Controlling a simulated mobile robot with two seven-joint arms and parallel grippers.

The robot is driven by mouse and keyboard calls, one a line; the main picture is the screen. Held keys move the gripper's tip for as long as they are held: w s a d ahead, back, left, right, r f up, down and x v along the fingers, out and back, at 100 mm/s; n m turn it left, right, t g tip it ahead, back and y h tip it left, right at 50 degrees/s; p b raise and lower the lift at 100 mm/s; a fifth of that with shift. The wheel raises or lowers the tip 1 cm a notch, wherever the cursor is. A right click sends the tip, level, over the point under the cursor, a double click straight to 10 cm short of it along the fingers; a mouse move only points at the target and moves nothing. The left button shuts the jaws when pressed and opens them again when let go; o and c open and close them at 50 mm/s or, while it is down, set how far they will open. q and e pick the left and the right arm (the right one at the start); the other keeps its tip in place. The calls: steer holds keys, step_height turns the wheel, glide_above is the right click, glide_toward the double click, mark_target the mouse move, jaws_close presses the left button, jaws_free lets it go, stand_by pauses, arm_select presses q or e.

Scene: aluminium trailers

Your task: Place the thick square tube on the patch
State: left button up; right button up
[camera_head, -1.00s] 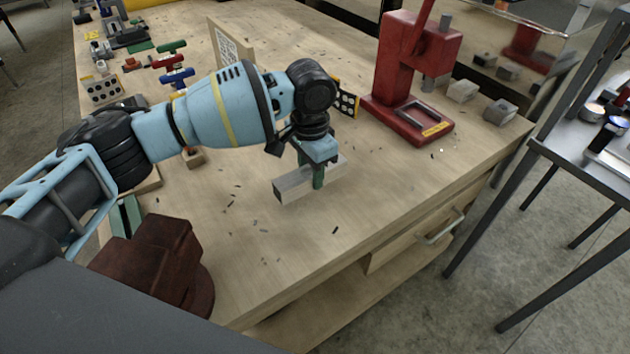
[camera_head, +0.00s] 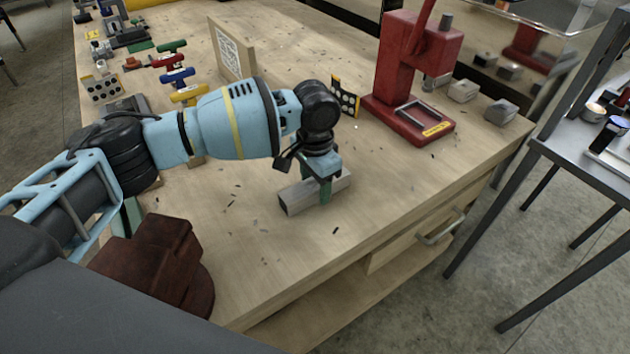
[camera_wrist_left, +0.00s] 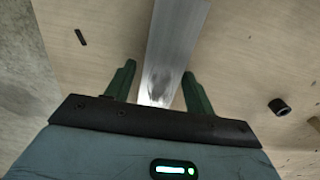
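A grey square metal tube (camera_head: 300,197) lies on the wooden workbench, with its open end toward the front left. It also shows in the left wrist view (camera_wrist_left: 174,40), running between the fingers. My left gripper (camera_head: 325,190) is low over the tube with its green fingers on either side. In the left wrist view the gripper (camera_wrist_left: 159,72) is open, with a visible gap between the left finger and the tube; the right finger is very close to it. I cannot make out a patch; the tube and gripper hide the bench beneath them. My right gripper is not in view.
A red press (camera_head: 412,75) stands behind on the right, with two grey blocks (camera_head: 464,90) (camera_head: 501,112) beside it. A perforated plate (camera_head: 345,98) and an upright patterned board (camera_head: 232,50) stand behind. A brown vise (camera_head: 155,262) is front left. Small chips litter the bench.

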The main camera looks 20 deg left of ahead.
mark_target(315, 183)
arm_select(q)
steer(key=shift+r, duration=0.1)
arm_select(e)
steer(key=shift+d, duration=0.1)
arm_select(q)
steer(key=shift+r, duration=0.3)
steer(key=shift+r+p, duration=0.45)
steer(key=shift+r, duration=5.3)
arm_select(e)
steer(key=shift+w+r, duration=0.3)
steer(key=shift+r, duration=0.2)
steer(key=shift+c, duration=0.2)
